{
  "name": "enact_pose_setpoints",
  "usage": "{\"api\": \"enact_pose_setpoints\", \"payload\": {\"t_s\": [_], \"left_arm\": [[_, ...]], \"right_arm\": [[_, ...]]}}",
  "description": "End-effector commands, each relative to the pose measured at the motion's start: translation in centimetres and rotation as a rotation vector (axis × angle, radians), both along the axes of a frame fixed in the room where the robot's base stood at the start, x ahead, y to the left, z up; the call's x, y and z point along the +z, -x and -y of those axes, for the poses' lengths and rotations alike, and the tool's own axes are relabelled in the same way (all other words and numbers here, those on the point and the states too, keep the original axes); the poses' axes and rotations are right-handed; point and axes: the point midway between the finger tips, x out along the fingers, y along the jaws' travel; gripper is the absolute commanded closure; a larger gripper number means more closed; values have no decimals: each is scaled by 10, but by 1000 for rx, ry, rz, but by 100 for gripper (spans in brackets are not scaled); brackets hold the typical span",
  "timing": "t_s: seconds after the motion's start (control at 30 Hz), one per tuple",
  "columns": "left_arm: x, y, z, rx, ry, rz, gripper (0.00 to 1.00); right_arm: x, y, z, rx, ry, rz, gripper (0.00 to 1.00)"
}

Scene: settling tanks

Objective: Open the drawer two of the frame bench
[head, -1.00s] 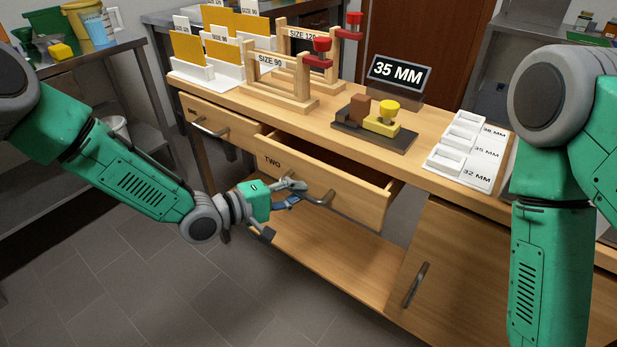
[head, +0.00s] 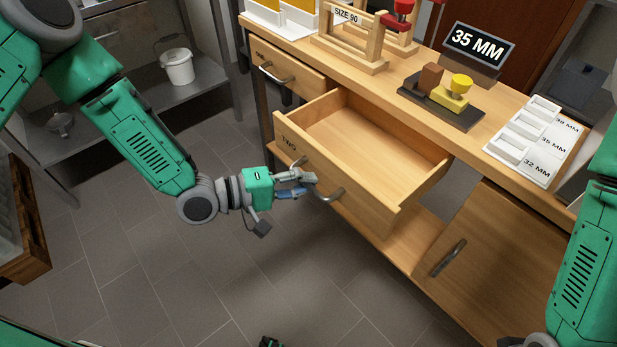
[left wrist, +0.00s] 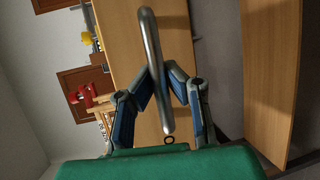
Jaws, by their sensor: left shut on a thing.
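Drawer two (head: 370,142) of the wooden frame bench (head: 405,78) is pulled well out, and its empty inside shows. Its front carries the label TWO and a curved metal handle (head: 331,196). My left gripper (head: 306,186) is at the left part of this handle and shut on it. In the left wrist view the handle (left wrist: 151,45) runs between the two blue-padded fingers (left wrist: 160,85). My right arm shows at the right edge of the head view, but its gripper is out of the picture.
Another drawer (head: 285,72) at the left is shut. A cupboard door (head: 490,265) with its own handle is at the right. On the bench top are a clamp block (head: 445,98), a 35 MM sign (head: 478,45) and white trays (head: 522,138). The floor before the bench is clear.

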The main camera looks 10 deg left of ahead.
Motion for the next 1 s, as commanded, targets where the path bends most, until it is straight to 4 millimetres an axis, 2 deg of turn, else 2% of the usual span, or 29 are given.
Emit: {"api": "enact_pose_setpoints", "payload": {"t_s": [0.03,0.07,0.1,0.13,0.57,1.0], "left_arm": [[-5,6,2,-13,-8,-14,100],[-5,6,2,-13,-8,-14,90],[-5,6,3,-14,-7,-13,76],[-5,6,3,-13,-6,-12,68],[-1,6,-7,-4,-3,-6,68],[14,50,-79,-4,-2,-8,68]], "right_arm": [[-1,0,0,0,0,0,60],[-1,0,0,0,0,0,60],[-1,0,0,0,0,0,60],[-1,0,0,0,0,0,60],[0,2,0,0,0,2,60],[1,2,0,0,0,3,60]]}}
